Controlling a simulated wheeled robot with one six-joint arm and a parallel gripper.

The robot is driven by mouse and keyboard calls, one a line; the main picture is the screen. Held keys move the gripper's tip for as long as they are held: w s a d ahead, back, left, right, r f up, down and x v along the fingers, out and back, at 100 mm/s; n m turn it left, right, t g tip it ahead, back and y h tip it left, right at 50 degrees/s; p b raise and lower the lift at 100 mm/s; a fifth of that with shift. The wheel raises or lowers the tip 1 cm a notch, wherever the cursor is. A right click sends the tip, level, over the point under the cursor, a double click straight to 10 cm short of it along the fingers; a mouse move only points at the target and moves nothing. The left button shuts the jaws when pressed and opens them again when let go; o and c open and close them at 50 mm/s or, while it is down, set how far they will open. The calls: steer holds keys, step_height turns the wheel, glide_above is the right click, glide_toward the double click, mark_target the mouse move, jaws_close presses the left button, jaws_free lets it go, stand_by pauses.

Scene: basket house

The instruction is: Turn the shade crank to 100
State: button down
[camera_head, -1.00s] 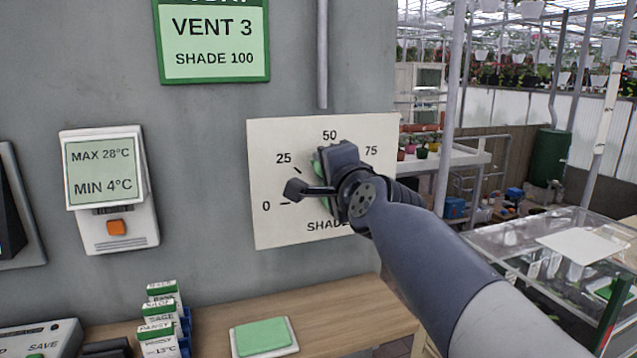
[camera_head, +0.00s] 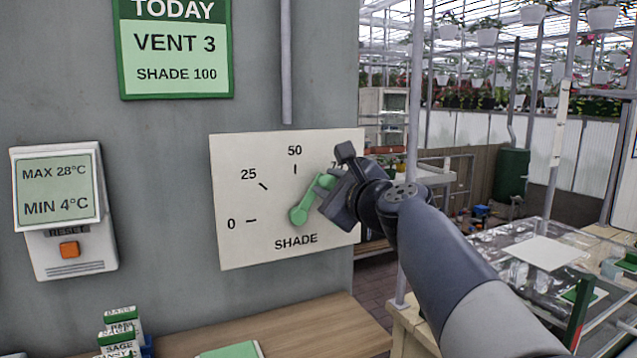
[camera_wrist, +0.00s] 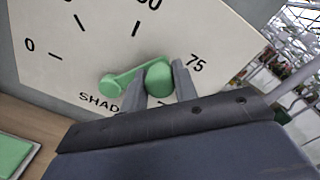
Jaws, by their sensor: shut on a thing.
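The green shade crank (camera_head: 305,207) is mounted on a white dial plate (camera_head: 240,200) marked 0, 25, 50, 75 and SHADE. Its hub is low in the middle, and its arm points up and right toward the 75 mark. My gripper (camera_head: 330,188) is shut on the crank's knob, in front of the plate's right part, and partly covers the 75. In the wrist view the green knob (camera_wrist: 158,80) sits between my two fingers, with the crank arm reaching left to the hub. The 100 mark is hidden behind my gripper.
A sign (camera_head: 176,48) above reads VENT 3, SHADE 100. A thermometer unit (camera_head: 64,210) hangs to the left. A wooden counter (camera_head: 330,325) runs below with small seed packets (camera_head: 122,330). A glass-topped case (camera_head: 520,270) stands at right.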

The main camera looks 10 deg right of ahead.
steer(key=w+d+f+m, duration=0.1)
steer(key=d+f+m, duration=0.2)
steer(key=f+m, duration=0.4)
steer(key=shift+d+m, duration=0.25)
steer(key=shift+m, duration=1.75)
steer(key=shift+f, duration=0.1)
steer(key=c, duration=1.1)
jaws_free()
steer(key=v, duration=1)
steer(key=shift+s+d+f, duration=0.1)
steer(key=shift+s+d, duration=0.1)
steer(key=shift+s, duration=0.2)
